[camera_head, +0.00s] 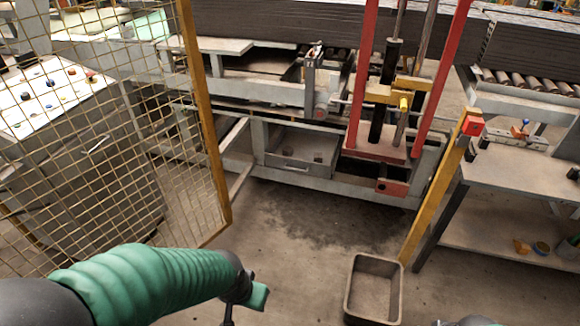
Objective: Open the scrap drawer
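The scrap drawer (295,167) looks to be the grey metal box low in the machine frame at the centre, with a thin handle on its front. I see into it from above, and a few small dark bits lie inside. I cannot tell how far it is pulled out. My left gripper (245,299) is at the bottom, left of centre, well in front of the drawer and apart from it.
A yellow-framed mesh fence (213,130) stands at the left, before a control cabinet (90,150). An empty grey bin (372,288) sits on the floor at the bottom right. A yellow post (437,190) and workbench (515,180) stand right. Floor before the drawer is clear.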

